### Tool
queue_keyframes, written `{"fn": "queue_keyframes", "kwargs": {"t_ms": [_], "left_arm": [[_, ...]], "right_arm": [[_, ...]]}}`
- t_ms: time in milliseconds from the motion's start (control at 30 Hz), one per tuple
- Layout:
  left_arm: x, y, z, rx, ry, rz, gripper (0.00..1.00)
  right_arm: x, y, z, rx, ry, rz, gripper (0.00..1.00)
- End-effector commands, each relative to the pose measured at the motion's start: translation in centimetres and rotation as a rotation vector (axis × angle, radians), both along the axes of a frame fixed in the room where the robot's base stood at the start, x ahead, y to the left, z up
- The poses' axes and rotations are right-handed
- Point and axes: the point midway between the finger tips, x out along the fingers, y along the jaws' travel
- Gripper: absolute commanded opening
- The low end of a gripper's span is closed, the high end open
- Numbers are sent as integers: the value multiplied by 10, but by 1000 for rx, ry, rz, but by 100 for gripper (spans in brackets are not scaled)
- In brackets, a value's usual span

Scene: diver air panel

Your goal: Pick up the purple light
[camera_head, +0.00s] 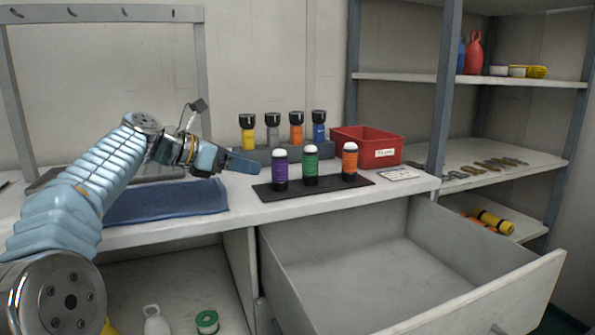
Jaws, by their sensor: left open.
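The purple light (280,172) is a short upright cylinder with a white top and black base. It stands at the left end of a dark mat (316,192) on the counter. A green light (311,166) and an orange light (349,163) stand upright to its right on the same mat. My left gripper (243,163) reaches in from the left, its fingers pointing right towards the purple light. It is open and empty, with a small gap visible between its tips and the light. My right gripper is out of view.
Behind, several black-topped torches (296,128) stand in a grey holder. A red bin (378,150) and a white card (398,174) lie to the right. A blue mat (165,203) lies under my left arm. An open, empty drawer (440,300) juts out below the counter.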

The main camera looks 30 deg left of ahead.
Motion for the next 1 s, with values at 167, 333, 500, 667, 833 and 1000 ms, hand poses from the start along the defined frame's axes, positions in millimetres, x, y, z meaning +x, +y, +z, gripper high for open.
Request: {"fn": "queue_keyframes", "kwargs": {"t_ms": [167, 333, 500, 667, 833, 1000], "left_arm": [[28, -14, -14, -2, 2, -4, 73], [56, -28, -27, -1, 2, -4, 73], [69, -34, -32, -1, 0, -2, 73], [87, -40, -42, -1, 3, -3, 73], [108, -49, -51, 1, 1, -4, 73], [113, -51, -53, 1, -1, -2, 73]], "right_arm": [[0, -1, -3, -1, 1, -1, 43], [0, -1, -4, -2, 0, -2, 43], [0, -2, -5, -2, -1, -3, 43], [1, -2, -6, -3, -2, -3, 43], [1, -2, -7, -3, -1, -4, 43], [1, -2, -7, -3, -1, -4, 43]]}}
